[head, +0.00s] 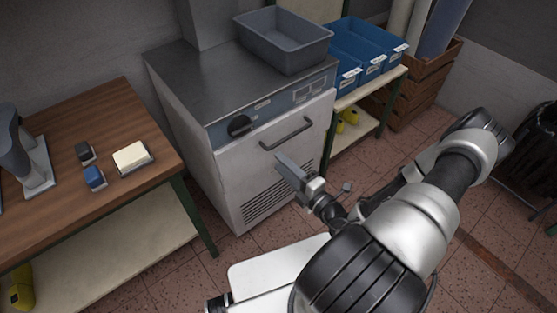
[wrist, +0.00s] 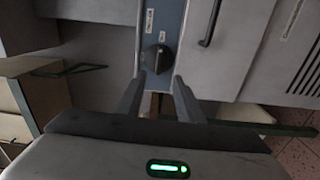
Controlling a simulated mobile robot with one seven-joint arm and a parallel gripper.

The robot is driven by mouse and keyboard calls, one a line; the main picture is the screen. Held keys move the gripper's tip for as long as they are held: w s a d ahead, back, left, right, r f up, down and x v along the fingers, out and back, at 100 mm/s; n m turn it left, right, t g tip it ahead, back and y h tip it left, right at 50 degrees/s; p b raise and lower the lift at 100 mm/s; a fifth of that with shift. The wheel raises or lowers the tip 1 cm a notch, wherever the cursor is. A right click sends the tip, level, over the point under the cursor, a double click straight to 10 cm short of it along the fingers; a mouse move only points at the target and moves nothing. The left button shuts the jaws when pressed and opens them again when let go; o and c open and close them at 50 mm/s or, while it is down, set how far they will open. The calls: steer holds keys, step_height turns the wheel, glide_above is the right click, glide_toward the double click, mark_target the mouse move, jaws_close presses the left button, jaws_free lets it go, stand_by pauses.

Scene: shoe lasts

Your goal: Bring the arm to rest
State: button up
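My gripper (head: 286,165) hangs in the air in front of the grey metal cabinet (head: 233,165), below and right of its black knob (head: 240,125). In the wrist view my gripper (wrist: 158,84) has its two fingers apart with nothing held between them. The knob (wrist: 156,58) shows just beyond the fingertips. My arm is bent and reaches in from the lower right of the head view.
A grey bin (head: 283,52) stands on the cabinet. A wooden table (head: 85,120) on the left holds small blocks. Blue bins (head: 368,45) sit on a shelf behind, beside wooden crates (head: 412,85). Tiled floor (head: 480,225) is open on the right.

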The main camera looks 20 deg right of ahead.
stand_by(0.4)
steer(key=s+a+r+n+g+y+p, duration=0.1)
steer(key=s+a+r+n+g+y, duration=0.25)
steer(key=r+n, duration=0.5)
steer(key=s+a+r+n+g+p, duration=0.25)
steer(key=a+r+n+g, duration=0.35)
steer(key=n, duration=0.6)
steer(key=s+a+r+n+g+y+p, duration=0.1)
steer(key=s+a+r+n+g, duration=0.25)
steer(key=r+n+g, duration=0.5)
steer(key=s+d+r+n+t+h+p, duration=0.1)
steer(key=s+d+r+n+t+h, duration=0.1)
steer(key=r+n, duration=0.4)
steer(key=s+d+r+n+t+h+p, duration=0.1)
steer(key=s+d+r+n+t+h, duration=0.1)
steer(key=r+n+h, duration=0.2)
steer(key=s+d+r+n+t+h+p, duration=0.1)
steer(key=r+n+h, duration=0.3)
steer(key=r+n, duration=0.5)
steer(key=s+d+n+t, duration=0.1)
steer(key=n, duration=0.1)
steer(key=shift+s+r+n+p, duration=0.3)
steer(key=shift+s+r+p, duration=0.05)
